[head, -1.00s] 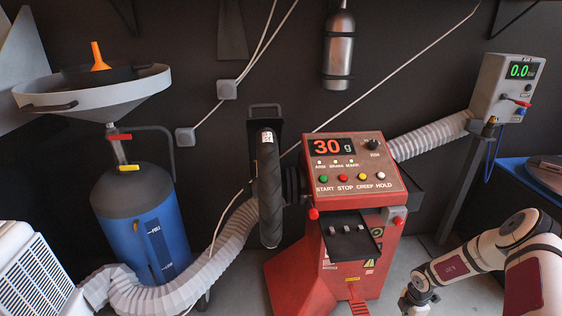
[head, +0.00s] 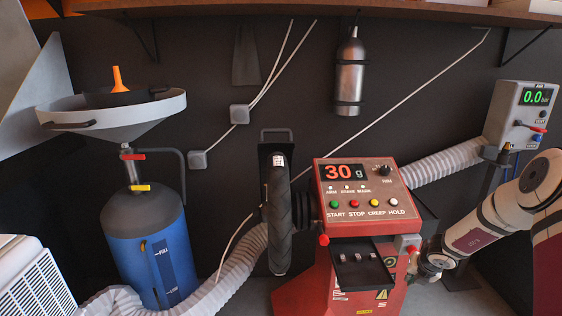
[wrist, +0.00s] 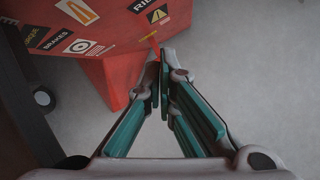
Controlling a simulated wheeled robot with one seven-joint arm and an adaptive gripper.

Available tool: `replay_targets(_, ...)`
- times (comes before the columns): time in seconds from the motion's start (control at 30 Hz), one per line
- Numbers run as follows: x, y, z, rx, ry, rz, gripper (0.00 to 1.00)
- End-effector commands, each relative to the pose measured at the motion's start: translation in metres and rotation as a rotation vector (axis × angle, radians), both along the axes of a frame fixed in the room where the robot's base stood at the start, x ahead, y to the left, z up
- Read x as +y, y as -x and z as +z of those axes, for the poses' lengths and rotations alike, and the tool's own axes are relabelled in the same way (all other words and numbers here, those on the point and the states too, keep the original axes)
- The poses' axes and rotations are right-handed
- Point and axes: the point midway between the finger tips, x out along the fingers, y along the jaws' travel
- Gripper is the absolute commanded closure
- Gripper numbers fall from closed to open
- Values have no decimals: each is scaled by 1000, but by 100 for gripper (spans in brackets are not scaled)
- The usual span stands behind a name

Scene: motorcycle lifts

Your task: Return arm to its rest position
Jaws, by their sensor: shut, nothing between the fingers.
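My arm (head: 490,225) comes in from the right edge in the head view, bent, with its wrist end low beside the red machine. In the wrist view my gripper (wrist: 160,88) is shut, its teal-padded fingers meeting at the tips with nothing between them. The fingers point toward the lower part of the red machine (wrist: 115,65), over the grey floor. In the head view the fingers are too small to make out clearly.
The red machine (head: 345,275) with a "30 g" display stands just left of my wrist. A ribbed hose (head: 445,163) runs to a grey meter box (head: 522,115) at the right. A blue tank (head: 150,250) stands left. A wooden shelf (head: 300,8) spans the top.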

Motion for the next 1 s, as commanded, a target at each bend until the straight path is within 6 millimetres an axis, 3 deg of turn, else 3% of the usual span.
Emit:
replay_targets(0.03, 13, -13, 28, -41, 46, 119, 100)
replay_targets(0.2, 67, -29, 110, -150, 193, 536, 100)
replay_targets(0.33, 113, -23, 166, -218, 308, 849, 100)
replay_targets(0.47, 159, -1, 214, -272, 424, 1154, 100)
replay_targets(0.7, 232, 73, 278, -334, 627, 1698, 100)
replay_targets(0.87, 265, 139, 303, -350, 748, 2049, 100)
replay_targets(1.0, 282, 204, 315, -345, 839, 2344, 100)
